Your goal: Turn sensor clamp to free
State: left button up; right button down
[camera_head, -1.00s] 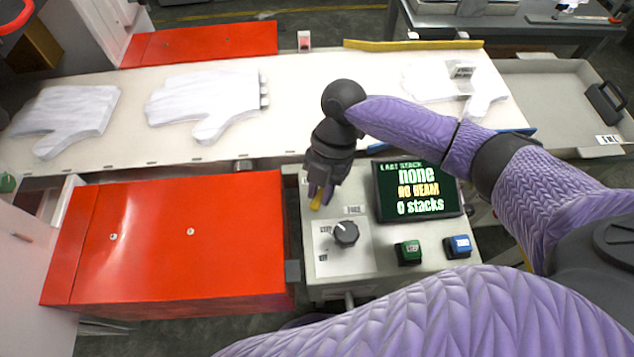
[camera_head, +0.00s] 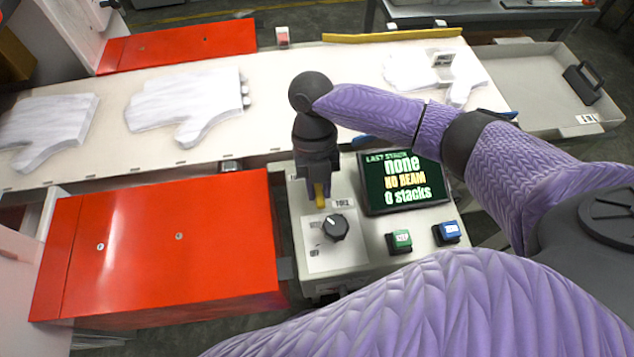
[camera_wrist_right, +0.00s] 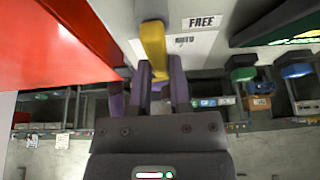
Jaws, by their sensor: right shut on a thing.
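The sensor clamp appears as a small yellow lever (camera_head: 320,197) at the back left of the grey control panel. It also shows in the right wrist view (camera_wrist_right: 153,50), pointing toward my fingers beside a label reading FREE (camera_wrist_right: 202,22). My right gripper (camera_head: 319,183) points down at the lever and is shut on it. In the right wrist view the two purple fingers (camera_wrist_right: 160,88) stand on either side of the lever's near end. The lever's pivot is not clear. My left gripper is not in view.
The panel holds a black knob (camera_head: 335,227), a green button (camera_head: 400,240), a blue button (camera_head: 448,231) and a screen (camera_head: 405,182) reading NO BEAM. A red cabinet (camera_head: 170,240) stands left. White gloves (camera_head: 187,105) lie on the conveyor (camera_head: 290,80) behind.

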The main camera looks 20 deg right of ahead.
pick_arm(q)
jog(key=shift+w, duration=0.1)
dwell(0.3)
pick_arm(e)
jog(key=c, duration=0.6)
grip_release()
jog(key=shift+o, duration=0.2)
jog(key=p+v, duration=0.2)
jog(key=v, duration=0.7)
jog(key=shift+r, duration=0.15)
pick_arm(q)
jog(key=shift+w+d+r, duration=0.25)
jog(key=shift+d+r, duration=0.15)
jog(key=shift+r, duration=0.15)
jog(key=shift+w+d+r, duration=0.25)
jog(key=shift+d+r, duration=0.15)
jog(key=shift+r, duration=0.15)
pick_arm(e)
jog(key=shift+w+r, duration=0.15)
jog(key=shift+r, duration=0.15)
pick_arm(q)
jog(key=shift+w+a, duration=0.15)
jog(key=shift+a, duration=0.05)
